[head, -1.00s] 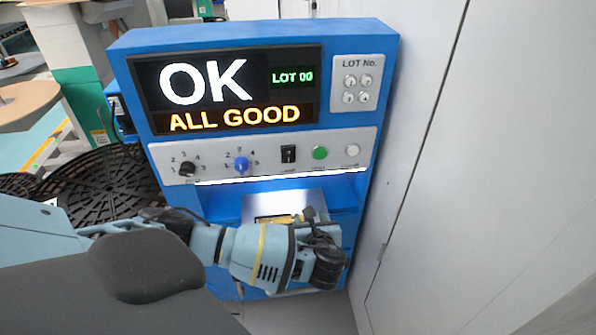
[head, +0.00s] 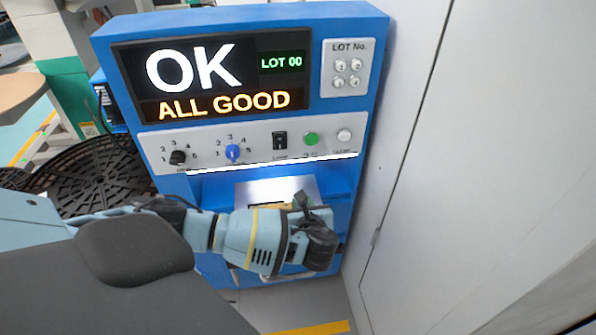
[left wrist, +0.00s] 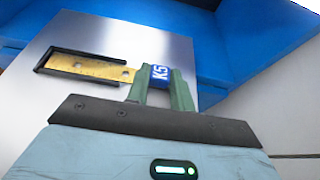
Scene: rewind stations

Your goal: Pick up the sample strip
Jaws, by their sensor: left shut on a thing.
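The sample strip (left wrist: 118,71) is gold with a blue end tab marked K5 (left wrist: 160,73), in the left wrist view. Its left part lies in a black three-sided holder (left wrist: 62,50) on a bright metal plate (left wrist: 112,45). My left gripper (left wrist: 162,78) has its two green fingers shut on the blue tab, one on each side. In the head view my left gripper (head: 303,203) is at the blue machine's lower bay, and my arm hides most of the strip there. My right gripper is in neither view.
The blue machine (head: 380,40) has a screen (head: 215,80) reading OK, LOT 00 and ALL GOOD, above knobs and buttons. A pale wall (head: 480,150) stands close at right. Black slotted discs (head: 95,180) are at left.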

